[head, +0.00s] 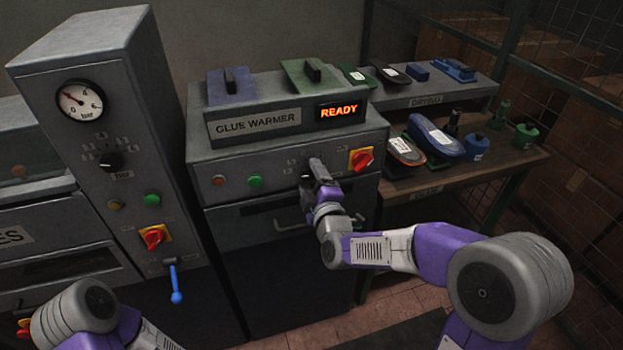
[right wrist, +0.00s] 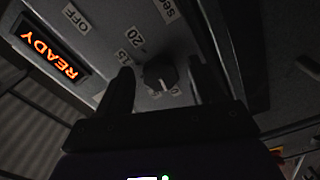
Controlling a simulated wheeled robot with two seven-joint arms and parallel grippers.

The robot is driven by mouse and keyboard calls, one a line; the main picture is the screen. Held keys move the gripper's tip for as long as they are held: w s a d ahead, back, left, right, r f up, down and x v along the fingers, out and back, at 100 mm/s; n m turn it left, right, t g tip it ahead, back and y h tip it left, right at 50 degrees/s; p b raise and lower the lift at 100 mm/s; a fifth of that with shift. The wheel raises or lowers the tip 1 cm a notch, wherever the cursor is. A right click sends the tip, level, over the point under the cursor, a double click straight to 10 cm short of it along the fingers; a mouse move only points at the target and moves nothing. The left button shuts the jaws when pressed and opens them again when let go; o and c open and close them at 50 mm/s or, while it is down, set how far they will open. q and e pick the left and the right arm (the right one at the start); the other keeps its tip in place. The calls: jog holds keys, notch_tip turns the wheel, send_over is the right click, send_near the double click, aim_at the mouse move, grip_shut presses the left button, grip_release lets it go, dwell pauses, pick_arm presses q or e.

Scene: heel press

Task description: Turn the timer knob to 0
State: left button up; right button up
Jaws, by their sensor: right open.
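A dark round knob (right wrist: 160,72) sits on the glue warmer's front panel (head: 235,160). Around it in the right wrist view are number labels, 15 and 20 among them, and one that seems to read "sec". Its pointer setting is too dark to tell. My right gripper (head: 313,172) is at this panel and mostly covers the knob in the head view. In the right wrist view my right gripper (right wrist: 162,88) is open, with one finger on either side of the knob; contact cannot be told. My left gripper is out of view.
The glue warmer's lit READY display (head: 339,111), red switch (head: 361,160) and green button (head: 254,182) are close by. The left cabinet carries another knob (head: 110,161) with a scale, a gauge (head: 80,100) and a blue-tipped lever (head: 175,285).

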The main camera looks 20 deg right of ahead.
jog(key=s, duration=0.7)
jog(key=shift+s+d+p, duration=0.15)
jog(key=shift+s+p, duration=0.1)
jog(key=shift+p, duration=0.2)
jog(key=s+a+f+m+g+y+p, duration=0.15)
jog(key=f+m+g, duration=0.25)
jog(key=f, duration=0.9)
jog(key=s+a+f+m+g, duration=0.1)
jog(key=s+f+m+g, duration=0.3)
jog(key=f, duration=0.8)
jog(key=s+a+f+m+g+y, duration=0.2)
jog(key=s+a+f+m+g, duration=0.2)
jog(key=s+f+m+g, duration=0.4)
jog(key=s+f+g, duration=0.1)
jog(key=s+f, duration=0.6)
jog(key=f, duration=0.1)
jog(key=shift+s+m+g, duration=0.2)
jog(key=shift+m+g, duration=0.1)
jog(key=shift+m, duration=0.1)
